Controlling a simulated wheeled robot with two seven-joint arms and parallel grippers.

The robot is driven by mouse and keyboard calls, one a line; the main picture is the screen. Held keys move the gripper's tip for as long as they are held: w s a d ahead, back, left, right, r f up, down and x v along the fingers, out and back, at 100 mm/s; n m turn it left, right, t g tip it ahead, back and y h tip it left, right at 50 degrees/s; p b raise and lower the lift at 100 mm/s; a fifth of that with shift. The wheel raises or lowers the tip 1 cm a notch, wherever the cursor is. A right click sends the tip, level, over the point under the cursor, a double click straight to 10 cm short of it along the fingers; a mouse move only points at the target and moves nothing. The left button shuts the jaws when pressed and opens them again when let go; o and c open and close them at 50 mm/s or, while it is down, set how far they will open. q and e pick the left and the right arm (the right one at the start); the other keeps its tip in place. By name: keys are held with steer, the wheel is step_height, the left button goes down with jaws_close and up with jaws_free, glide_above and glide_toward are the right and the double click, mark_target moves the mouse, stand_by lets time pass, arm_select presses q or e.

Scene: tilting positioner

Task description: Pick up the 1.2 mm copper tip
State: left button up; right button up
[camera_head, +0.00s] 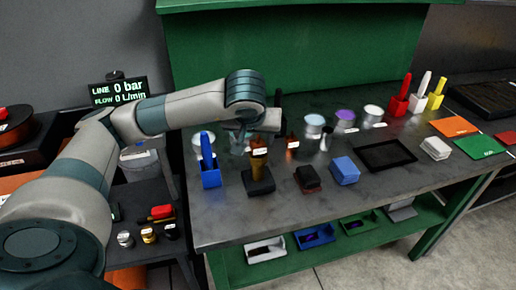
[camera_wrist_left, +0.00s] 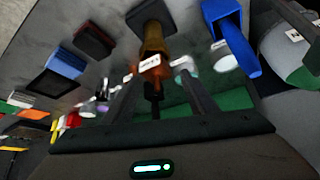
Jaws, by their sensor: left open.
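Another copper-coloured item (camera_head: 291,142) stands to the right, partly hidden. My right gripper is not in view.
A blue holder (camera_head: 210,178) stands close left of the base. To the right are a dark red-and-black block (camera_head: 307,178), a blue block (camera_head: 344,170) and a black tray (camera_head: 387,156). Several cans (camera_head: 314,122) stand behind. The table's front strip is mostly clear.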

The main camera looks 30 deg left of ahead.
arm_select(q)
steer(key=shift+w+a+f+p, duration=0.1)
steer(key=shift+w+f+p, duration=0.1)
steer(key=shift+p, duration=0.15)
steer(key=p+x, duration=0.1)
steer(key=x, duration=0.1)
steer(key=p+x, duration=0.1)
steer(key=shift+w+a+f, duration=0.1)
steer(key=shift+w+a, duration=0.05)
steer(key=shift+w, duration=0.45)
steer(key=shift+w+a+f, duration=0.1)
steer(key=shift+w+f, duration=0.05)
steer(key=shift+f, duration=0.25)
jaws_close()
